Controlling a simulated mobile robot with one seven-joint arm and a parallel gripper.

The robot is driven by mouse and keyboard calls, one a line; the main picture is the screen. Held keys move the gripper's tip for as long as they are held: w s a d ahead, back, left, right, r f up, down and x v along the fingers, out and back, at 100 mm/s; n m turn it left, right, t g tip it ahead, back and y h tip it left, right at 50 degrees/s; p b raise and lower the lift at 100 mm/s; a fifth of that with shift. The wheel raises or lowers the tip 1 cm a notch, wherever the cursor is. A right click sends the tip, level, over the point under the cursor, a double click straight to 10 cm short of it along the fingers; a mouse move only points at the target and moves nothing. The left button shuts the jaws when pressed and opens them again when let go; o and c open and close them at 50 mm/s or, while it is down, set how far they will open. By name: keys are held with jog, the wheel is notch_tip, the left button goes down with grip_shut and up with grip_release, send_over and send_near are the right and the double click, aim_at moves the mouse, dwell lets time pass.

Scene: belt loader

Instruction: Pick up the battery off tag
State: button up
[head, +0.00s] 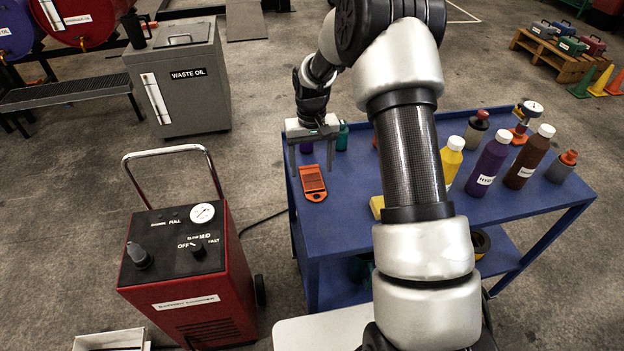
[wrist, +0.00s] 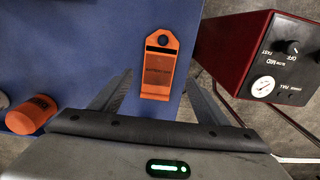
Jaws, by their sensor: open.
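The battery off tag is a flat orange tag (head: 312,183) with a dark hole at one end and dark lettering. It lies flat on the left part of the blue cart top (head: 345,212), near its left edge. In the wrist view the orange tag (wrist: 159,67) lies ahead of the jaws, roughly centred between them. My gripper (head: 312,172) is over the cart's left end, beside and above the tag. It also shows in the wrist view (wrist: 155,92), its two fingers spread wide with nothing between them. The gap in height is hard to judge.
A yellow block (head: 377,206) is partly behind my arm. Several bottles stand on the cart's right, including a purple one (head: 489,163). A red battery charger (head: 180,262) stands left of the cart.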

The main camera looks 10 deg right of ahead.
aim_at(312, 180)
jog(key=f, duration=0.4)
jog(key=shift+w+d+f, duration=0.1)
jog(key=shift+w+d, duration=0.05)
jog(key=shift+w, duration=0.1)
jog(key=c, duration=1.1)
